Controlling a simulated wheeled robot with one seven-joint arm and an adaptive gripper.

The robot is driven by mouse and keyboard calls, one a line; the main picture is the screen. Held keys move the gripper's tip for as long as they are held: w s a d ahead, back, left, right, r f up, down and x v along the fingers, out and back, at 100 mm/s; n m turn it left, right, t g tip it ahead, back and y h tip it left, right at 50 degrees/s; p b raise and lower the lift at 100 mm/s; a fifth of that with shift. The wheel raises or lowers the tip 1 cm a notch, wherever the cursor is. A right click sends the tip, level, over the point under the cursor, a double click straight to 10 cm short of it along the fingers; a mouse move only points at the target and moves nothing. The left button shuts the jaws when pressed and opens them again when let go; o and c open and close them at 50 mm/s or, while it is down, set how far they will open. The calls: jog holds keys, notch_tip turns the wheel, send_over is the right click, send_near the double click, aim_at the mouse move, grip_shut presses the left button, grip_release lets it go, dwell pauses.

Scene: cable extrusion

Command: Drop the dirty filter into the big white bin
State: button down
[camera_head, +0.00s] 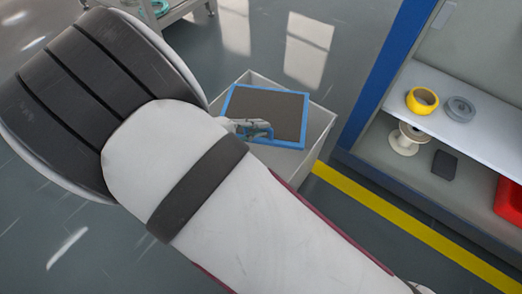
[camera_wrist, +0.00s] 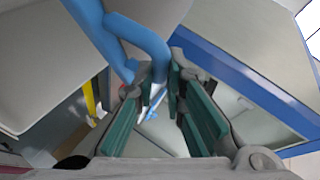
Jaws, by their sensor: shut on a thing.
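The dirty filter (camera_head: 276,108), a dark grey panel in a blue frame, lies over the mouth of the big white bin (camera_head: 318,133) in the head view. How far it is above or below the rim is hard to tell. My gripper (camera_head: 250,128) is at the filter's near left edge, shut on its blue handle, and is partly hidden by my arm. In the wrist view the blue handle (camera_wrist: 143,38) runs down to the tips of my gripper (camera_wrist: 160,85), between the green-padded fingers. My arm covers the bin's near left side.
A shelf unit (camera_head: 440,88) with a blue edge stands at the right. It holds a yellow tape roll (camera_head: 421,100), a grey ring (camera_head: 459,109), a spool (camera_head: 406,139) and a red box (camera_head: 509,202). A yellow floor line (camera_head: 400,222) runs before it.

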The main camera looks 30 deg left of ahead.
jog(key=shift+f, duration=0.25)
jog(key=c, duration=1.6)
grip_release()
jog(key=shift+o, duration=0.2)
jog(key=v, duration=1.2)
jog(key=shift+w+a, duration=0.1)
